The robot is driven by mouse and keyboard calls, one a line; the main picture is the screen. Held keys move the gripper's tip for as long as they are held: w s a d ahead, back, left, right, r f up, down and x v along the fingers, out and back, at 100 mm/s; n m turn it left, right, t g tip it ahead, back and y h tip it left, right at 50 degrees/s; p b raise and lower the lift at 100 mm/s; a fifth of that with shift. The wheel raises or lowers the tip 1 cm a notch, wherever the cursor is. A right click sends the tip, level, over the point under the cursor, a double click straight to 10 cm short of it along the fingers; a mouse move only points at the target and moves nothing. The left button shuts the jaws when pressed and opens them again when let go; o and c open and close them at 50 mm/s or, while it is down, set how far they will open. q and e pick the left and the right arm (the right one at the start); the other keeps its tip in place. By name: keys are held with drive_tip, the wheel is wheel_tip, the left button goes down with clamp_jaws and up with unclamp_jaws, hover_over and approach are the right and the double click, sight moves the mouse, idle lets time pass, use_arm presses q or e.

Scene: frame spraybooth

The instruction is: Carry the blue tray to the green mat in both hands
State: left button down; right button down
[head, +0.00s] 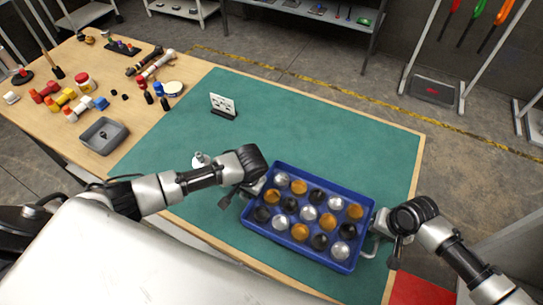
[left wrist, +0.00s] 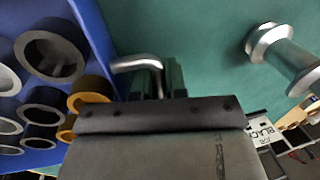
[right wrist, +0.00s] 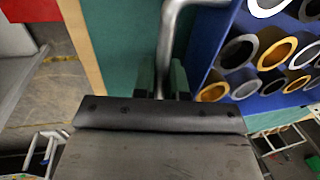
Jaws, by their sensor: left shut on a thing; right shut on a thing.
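The blue tray (head: 293,254) holds several round cups in silver, orange and black. It is over the green mat (head: 290,125), near the mat's front right part; I cannot tell whether it touches the mat. My left gripper (head: 258,187) is shut on the tray's left handle, a bent metal bar that shows in the left wrist view (left wrist: 136,63). My right gripper (head: 378,222) is shut on the right handle (head: 370,252). That handle runs between the fingers in the right wrist view (right wrist: 166,50). The tray (right wrist: 222,50) looks roughly level.
A small silver knob-topped object (head: 200,160) stands on the mat beside my left arm. A small sign (head: 223,105) stands farther back. A grey bin (head: 104,136) and several small parts lie on the wooden table at left. A red patch (head: 412,290) lies at the lower right.

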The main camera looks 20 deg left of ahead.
use_arm(q)
drive_tip(key=shift+a+f+b, duration=0.15)
drive_tip(key=shift+f+b, duration=0.4)
drive_tip(key=shift+f, duration=0.05)
use_arm(e)
drive_tip(key=shift+w+d+f, duration=0.1)
drive_tip(key=shift+f, duration=0.55)
use_arm(q)
drive_tip(key=c, duration=1.5)
unclamp_jaws()
drive_tip(key=shift+c, duration=0.2)
use_arm(e)
drive_tip(key=c, duration=1.5)
unclamp_jaws()
drive_tip(key=shift+c, duration=0.2)
use_arm(q)
drive_tip(key=o, duration=0.4)
drive_tip(key=shift+s, duration=0.1)
use_arm(e)
drive_tip(key=o, duration=0.4)
drive_tip(key=shift+s, duration=0.2)
